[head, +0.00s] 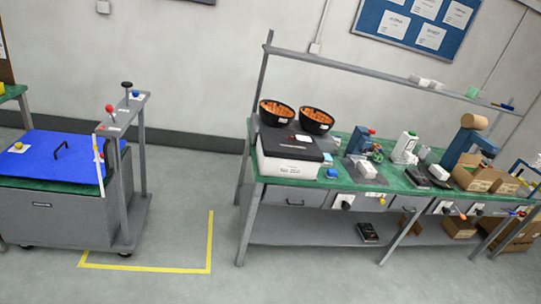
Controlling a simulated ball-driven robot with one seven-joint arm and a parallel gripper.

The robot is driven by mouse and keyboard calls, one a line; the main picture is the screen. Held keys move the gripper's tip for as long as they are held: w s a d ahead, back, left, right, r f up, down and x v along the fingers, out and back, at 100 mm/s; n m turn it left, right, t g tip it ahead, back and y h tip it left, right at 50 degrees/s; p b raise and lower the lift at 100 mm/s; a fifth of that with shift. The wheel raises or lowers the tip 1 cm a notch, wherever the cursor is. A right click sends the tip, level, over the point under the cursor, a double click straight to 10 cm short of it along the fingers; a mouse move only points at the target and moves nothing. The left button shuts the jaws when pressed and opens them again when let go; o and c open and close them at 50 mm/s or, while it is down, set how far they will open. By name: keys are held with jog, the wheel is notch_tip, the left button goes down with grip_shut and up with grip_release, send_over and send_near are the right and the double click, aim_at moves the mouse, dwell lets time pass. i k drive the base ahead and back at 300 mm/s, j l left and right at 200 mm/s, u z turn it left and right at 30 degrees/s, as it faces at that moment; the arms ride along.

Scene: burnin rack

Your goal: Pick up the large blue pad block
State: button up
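A large, flat blue pad (42,166) lies on top of a grey cart (55,218) at the left. A much smaller blue item (332,173) sits at the front edge of the green bench (395,184). I cannot tell for certain which blue thing is the pad block. My gripper is not in view.
A grey frame (141,165) with red, black and blue knobs stands right of the pad. The bench carries two black bowls (316,121), a black-topped white box (289,167), tools and cardboard boxes (473,174). Yellow tape (209,243) marks the clear floor between.

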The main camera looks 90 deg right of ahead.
aim_at(330, 174)
jog(key=z, duration=2.95)
